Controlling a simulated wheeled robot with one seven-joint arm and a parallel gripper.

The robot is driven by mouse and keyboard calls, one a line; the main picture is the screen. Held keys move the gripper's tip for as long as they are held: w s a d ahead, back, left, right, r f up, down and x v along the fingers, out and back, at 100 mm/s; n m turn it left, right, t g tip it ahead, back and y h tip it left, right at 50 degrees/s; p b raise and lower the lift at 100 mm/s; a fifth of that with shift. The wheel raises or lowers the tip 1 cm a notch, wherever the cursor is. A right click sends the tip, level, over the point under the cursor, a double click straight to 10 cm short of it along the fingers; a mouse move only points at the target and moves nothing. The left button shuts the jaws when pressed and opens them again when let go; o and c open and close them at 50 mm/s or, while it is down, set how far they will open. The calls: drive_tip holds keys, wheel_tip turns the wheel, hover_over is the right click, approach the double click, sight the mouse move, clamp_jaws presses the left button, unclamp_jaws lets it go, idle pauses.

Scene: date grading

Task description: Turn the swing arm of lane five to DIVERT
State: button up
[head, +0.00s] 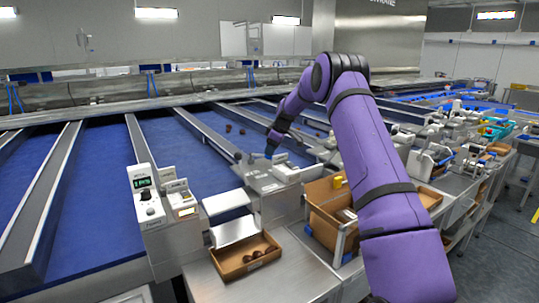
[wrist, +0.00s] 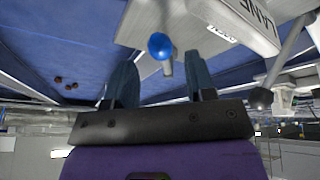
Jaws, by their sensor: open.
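In the wrist view, a blue ball knob (wrist: 160,46) on a short grey stem sits beside a pale housing (wrist: 200,22) marked "LANE"; the lane number is cut off. A small label there is too small to read surely. My gripper (wrist: 160,64) is open, with one finger on each side of the stem just short of the knob; I cannot tell whether either touches. In the head view, my gripper (head: 272,148) is low over the lane end, beside the grey lane housing (head: 262,181). The swing arm's position is not clear.
A control post (head: 147,198) with a green display stands at left. A shallow brown tray (head: 228,270) of dates sits in front, and a larger cardboard box (head: 322,222) stands right of it. Several dates lie on the blue belt (wrist: 62,60).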

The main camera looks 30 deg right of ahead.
drive_tip(key=shift+x, duration=1.5)
clamp_jaws()
drive_tip(key=shift+a, duration=0.15)
drive_tip(key=a+m, duration=0.1)
drive_tip(key=s+m+h, duration=0.1)
drive_tip(key=a+m, duration=0.1)
drive_tip(key=m, duration=0.1)
drive_tip(key=shift+s+a+t, duration=0.25)
drive_tip(key=shift+a+t, duration=0.05)
drive_tip(key=shift+s+a+m+h, duration=0.15)
drive_tip(key=shift+a+m+h, duration=0.45)
drive_tip(key=shift+m, duration=0.45)
drive_tip(key=shift+s+a+m+h, duration=0.1)
drive_tip(key=shift+a+m+h, duration=0.3)
drive_tip(key=shift+a+m, duration=0.5)
drive_tip(key=shift+d, duration=0.2)
